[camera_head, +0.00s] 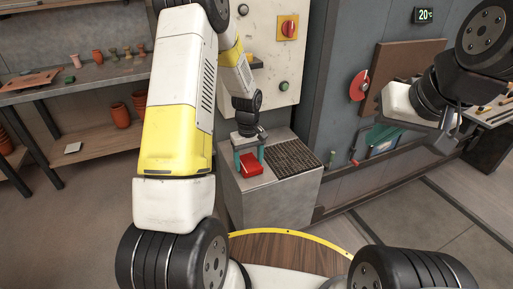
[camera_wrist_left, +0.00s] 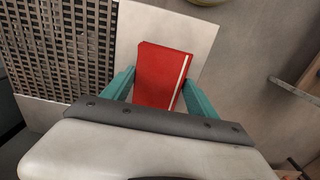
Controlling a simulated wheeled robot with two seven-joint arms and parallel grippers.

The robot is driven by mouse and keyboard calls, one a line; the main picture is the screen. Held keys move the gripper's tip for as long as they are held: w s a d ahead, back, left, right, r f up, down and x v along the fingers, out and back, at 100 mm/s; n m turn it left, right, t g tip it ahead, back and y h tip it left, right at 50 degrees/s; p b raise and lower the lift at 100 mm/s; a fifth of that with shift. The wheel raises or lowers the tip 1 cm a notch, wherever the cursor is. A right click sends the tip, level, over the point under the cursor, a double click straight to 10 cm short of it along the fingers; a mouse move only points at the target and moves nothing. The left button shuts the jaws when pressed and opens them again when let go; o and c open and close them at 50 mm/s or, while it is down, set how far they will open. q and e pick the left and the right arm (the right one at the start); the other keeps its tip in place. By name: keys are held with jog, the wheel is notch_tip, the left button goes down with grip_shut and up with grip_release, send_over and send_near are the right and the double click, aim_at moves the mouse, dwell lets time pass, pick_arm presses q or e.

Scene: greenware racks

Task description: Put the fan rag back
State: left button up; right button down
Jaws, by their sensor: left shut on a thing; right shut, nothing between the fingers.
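The red folded rag (camera_head: 250,166) has a pale stripe along one edge. It is between the two teal fingers of my left gripper (camera_head: 249,154), over the top of a grey cabinet by the wall. In the left wrist view the rag (camera_wrist_left: 162,75) lies flat and squarish between the fingers of the left gripper (camera_wrist_left: 160,88), which is shut on it. I cannot tell whether the rag touches the cabinet top. My right gripper (camera_head: 378,137) is at the right, in front of the grey wall, shut and empty; its fingertips are hard to make out.
The grey cabinet (camera_head: 262,200) has a dark grille (camera_head: 296,157) in its top, right of the rag. A control box (camera_head: 273,50) with a red switch is above it. Shelves (camera_head: 85,77) with pots stand at the left.

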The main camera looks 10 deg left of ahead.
pick_arm(q)
jog(key=shift+f, duration=0.35)
jog(key=o, duration=1.4)
jog(key=shift+r, duration=0.1)
notch_tip(320, 180, up, 7)
jog(key=s+r+m+t+h, duration=0.1)
jog(key=s+r+m+t, duration=0.1)
jog(key=s+r, duration=0.5)
jog(key=s+r+m+t, duration=0.1)
jog(key=s+r, duration=0.1)
jog(key=r, duration=0.9)
jog(key=s+d+r+m+t, duration=0.1)
jog(key=s+r+m, duration=0.1)
jog(key=s, duration=0.5)
jog(key=s+r+m+t+h, duration=0.1)
jog(key=s+r+m+t, duration=0.1)
jog(key=s+r, duration=0.3)
jog(key=s, duration=0.2)
jog(key=shift+s+d, duration=0.4)
